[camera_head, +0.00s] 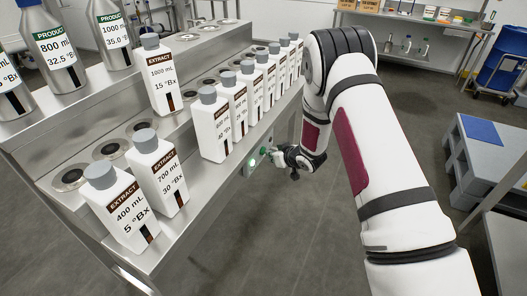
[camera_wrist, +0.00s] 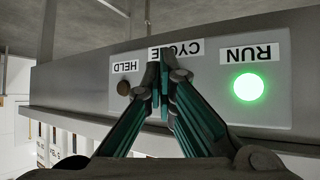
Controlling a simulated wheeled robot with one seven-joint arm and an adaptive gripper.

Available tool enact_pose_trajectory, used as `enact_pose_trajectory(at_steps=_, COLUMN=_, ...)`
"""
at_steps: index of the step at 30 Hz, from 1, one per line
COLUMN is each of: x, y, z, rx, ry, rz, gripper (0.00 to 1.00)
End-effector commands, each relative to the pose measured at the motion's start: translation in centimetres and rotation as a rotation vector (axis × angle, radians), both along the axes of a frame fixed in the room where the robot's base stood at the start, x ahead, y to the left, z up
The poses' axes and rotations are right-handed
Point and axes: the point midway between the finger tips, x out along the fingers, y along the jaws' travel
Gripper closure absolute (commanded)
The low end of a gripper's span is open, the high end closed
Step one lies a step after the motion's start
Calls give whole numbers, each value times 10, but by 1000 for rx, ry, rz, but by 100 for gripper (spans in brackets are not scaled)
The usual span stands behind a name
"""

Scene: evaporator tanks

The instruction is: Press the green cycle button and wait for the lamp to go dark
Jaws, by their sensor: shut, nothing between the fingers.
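My gripper (camera_head: 270,151) is shut and empty, its fingertips pointing at the control panel on the front edge of the steel bench. In the wrist view the panel (camera_wrist: 205,58) appears upside down, with labels HELD, CYCLE and RUN. The closed fingertips (camera_wrist: 160,72) are in front of the spot by the CYCLE label (camera_wrist: 184,50) and hide the cycle button. I cannot tell whether they touch it. The RUN lamp (camera_wrist: 248,87) glows bright green; it also shows as a green glow in the head view (camera_head: 251,163). The round HELD indicator (camera_wrist: 123,88) is dark.
White EXTRACT bottles, such as the 700 mL one (camera_head: 155,170), stand on the bench (camera_head: 200,181) beside the panel. PRODUCT bottles (camera_head: 52,50) stand on the upper shelf. A grey pallet stack (camera_head: 470,165) is at the right. The floor (camera_head: 300,240) between is clear.

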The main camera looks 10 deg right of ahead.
Motion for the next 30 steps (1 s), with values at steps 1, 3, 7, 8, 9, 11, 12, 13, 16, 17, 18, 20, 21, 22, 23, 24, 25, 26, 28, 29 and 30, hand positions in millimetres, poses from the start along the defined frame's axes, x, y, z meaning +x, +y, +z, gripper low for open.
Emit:
enact_pose_trajectory(at_steps=1, x=0, y=0, z=1, rx=1, ry=-1, rz=1, gripper=100)
enact_pose_trajectory(at_steps=3, x=0, y=0, z=0, rx=1, ry=-1, rz=1, gripper=100)
enact_pose_trajectory(at_steps=7, x=-1, y=-1, z=0, rx=0, ry=0, rz=0, gripper=100)
enact_pose_trajectory(at_steps=8, x=-1, y=-2, z=0, rx=0, ry=1, rz=0, gripper=100)
enact_pose_trajectory(at_steps=9, x=-2, y=-3, z=0, rx=-1, ry=1, rz=-1, gripper=100)
enact_pose_trajectory(at_steps=11, x=-5, y=-7, z=0, rx=-1, ry=2, rz=-1, gripper=100)
enact_pose_trajectory(at_steps=12, x=-7, y=-10, z=0, rx=-1, ry=2, rz=-1, gripper=100)
enact_pose_trajectory(at_steps=13, x=-9, y=-12, z=0, rx=-1, ry=2, rz=-1, gripper=100)
enact_pose_trajectory(at_steps=16, x=-14, y=-20, z=0, rx=-2, ry=1, rz=-3, gripper=100)
enact_pose_trajectory(at_steps=17, x=-16, y=-23, z=0, rx=-2, ry=2, rz=-3, gripper=100)
enact_pose_trajectory(at_steps=18, x=-18, y=-25, z=0, rx=0, ry=2, rz=-3, gripper=100)
enact_pose_trajectory(at_steps=20, x=-21, y=-30, z=0, rx=0, ry=2, rz=-3, gripper=100)
enact_pose_trajectory(at_steps=21, x=-23, y=-33, z=0, rx=0, ry=2, rz=-3, gripper=100)
enact_pose_trajectory(at_steps=22, x=-25, y=-35, z=0, rx=-1, ry=3, rz=-3, gripper=100)
enact_pose_trajectory(at_steps=23, x=-26, y=-37, z=0, rx=-2, ry=2, rz=-3, gripper=100)
enact_pose_trajectory(at_steps=24, x=-28, y=-40, z=0, rx=-2, ry=2, rz=-3, gripper=100)
enact_pose_trajectory(at_steps=25, x=-30, y=-42, z=0, rx=-2, ry=2, rz=-3, gripper=100)
enact_pose_trajectory(at_steps=26, x=-31, y=-44, z=0, rx=-2, ry=1, rz=-3, gripper=100)
enact_pose_trajectory(at_steps=28, x=-34, y=-48, z=0, rx=-1, ry=2, rz=-2, gripper=100)
enact_pose_trajectory(at_steps=29, x=-35, y=-49, z=0, rx=-1, ry=2, rz=-2, gripper=100)
enact_pose_trajectory(at_steps=30, x=-36, y=-49, z=0, rx=-1, ry=2, rz=-2, gripper=100)
